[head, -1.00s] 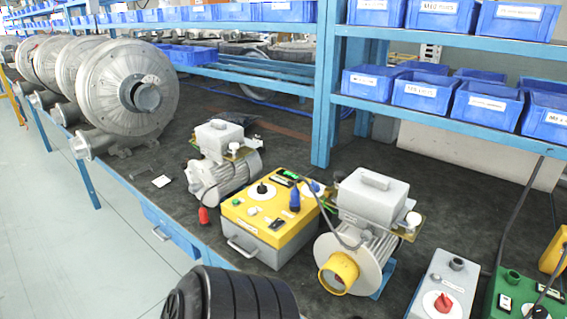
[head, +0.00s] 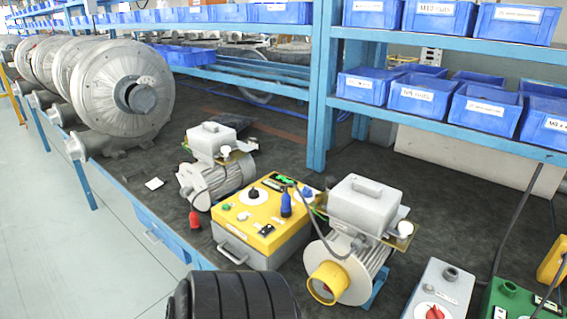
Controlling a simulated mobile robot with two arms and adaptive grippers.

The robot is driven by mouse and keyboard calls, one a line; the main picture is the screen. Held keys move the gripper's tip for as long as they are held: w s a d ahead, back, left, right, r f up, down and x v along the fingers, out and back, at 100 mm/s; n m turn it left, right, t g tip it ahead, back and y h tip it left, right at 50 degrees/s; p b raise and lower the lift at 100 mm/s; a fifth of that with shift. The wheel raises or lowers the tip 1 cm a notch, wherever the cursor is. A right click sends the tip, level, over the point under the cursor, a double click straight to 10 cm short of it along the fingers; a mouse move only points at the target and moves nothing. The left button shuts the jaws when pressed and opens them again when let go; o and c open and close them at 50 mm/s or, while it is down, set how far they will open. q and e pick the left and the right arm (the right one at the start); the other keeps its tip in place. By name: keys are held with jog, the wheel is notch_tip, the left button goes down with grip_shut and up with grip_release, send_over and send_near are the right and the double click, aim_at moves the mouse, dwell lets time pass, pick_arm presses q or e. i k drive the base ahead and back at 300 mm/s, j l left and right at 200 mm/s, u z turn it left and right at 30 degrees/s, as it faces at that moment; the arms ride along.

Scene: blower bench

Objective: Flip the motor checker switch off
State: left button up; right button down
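The motor checker (head: 240,250) is a grey box with a yellow top panel, standing near the front edge of the bench. Its top carries a black rotary knob (head: 253,193) on a white dial, a small dark display with green, a green button, a small black rocker switch (head: 266,230) and a blue plug (head: 286,204). The switch's position is too small to tell. A black ribbed part (head: 235,298), likely my own arm, shows at the bottom edge, in front of the checker. Neither gripper is in view.
A grey motor with a yellow ring (head: 350,250) stands right of the checker, a smaller motor (head: 215,165) behind left. A grey box with a red knob (head: 440,290) and a green box (head: 508,298) are at right. Large blower housings (head: 120,90) line the left. Blue bins (head: 420,95) fill the shelves.

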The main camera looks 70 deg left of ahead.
aim_at(267, 229)
jog(key=i+u, duration=0.2)
jog(key=u, duration=0.25)
jog(key=i+j+u, duration=0.1)
jog(key=u, duration=2.1)
jog(key=l, duration=0.1)
